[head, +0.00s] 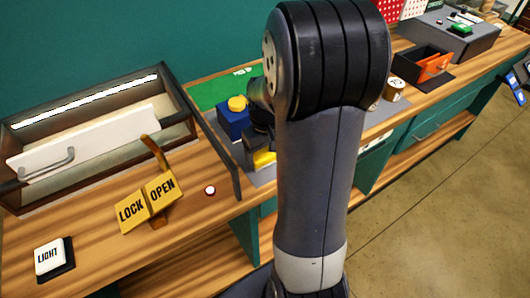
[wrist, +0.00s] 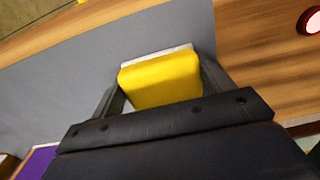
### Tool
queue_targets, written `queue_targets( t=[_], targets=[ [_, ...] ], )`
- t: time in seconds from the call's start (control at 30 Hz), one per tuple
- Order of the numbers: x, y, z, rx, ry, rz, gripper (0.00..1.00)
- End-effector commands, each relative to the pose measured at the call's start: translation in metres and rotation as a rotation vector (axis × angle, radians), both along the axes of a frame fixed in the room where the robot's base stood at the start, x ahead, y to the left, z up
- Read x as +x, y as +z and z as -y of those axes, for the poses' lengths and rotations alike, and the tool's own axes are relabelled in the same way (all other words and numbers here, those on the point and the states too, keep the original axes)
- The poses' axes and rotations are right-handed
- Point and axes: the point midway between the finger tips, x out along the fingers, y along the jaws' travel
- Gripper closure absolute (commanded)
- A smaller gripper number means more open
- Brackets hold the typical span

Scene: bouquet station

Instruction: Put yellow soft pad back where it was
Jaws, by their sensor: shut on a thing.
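The yellow soft pad (wrist: 160,80) is between the two fingers of my gripper (wrist: 160,82) in the wrist view. A thin pale edge shows along its far side. My gripper is shut on the pad, over or near a grey mat (wrist: 60,85); I cannot tell whether the pad touches the mat. In the head view, part of the yellow pad (head: 264,159) shows just left of my arm, and my arm hides most of the gripper.
A blue box with a yellow top (head: 236,114) stands on the bench close behind the pad. A framed case (head: 100,125), a LOCK/OPEN sign (head: 148,203) and a LIGHT switch (head: 51,258) are to the left. A red button (head: 210,190) sits on the wood nearby.

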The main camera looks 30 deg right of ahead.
Motion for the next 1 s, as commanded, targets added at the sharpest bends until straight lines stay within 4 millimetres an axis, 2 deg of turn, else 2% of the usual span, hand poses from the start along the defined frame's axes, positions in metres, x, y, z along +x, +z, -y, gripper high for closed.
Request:
queue_targets(
  t=[0.1, 0.13, 0.4, 0.73, 0.87, 1.0],
  targets=[
    [0.0, -0.004, 0.0, 0.0, 0.0, 0.0, 0.42],
    [0.0, -0.003, 0.0, 0.0, 0.0, 0.0, 0.22],
    [0.0, -0.003, 0.0, 0.0, 0.0, 0.0, 0.02],
    [0.001, 0.004, 0.0, -0.001, 0.0, 0.002, 0.02],
    [0.001, 0.026, 0.0, -0.002, 0.0, 0.006, 0.02],
    [0.001, 0.057, 0.0, -0.003, 0.0, 0.007, 0.02]
  ],
)
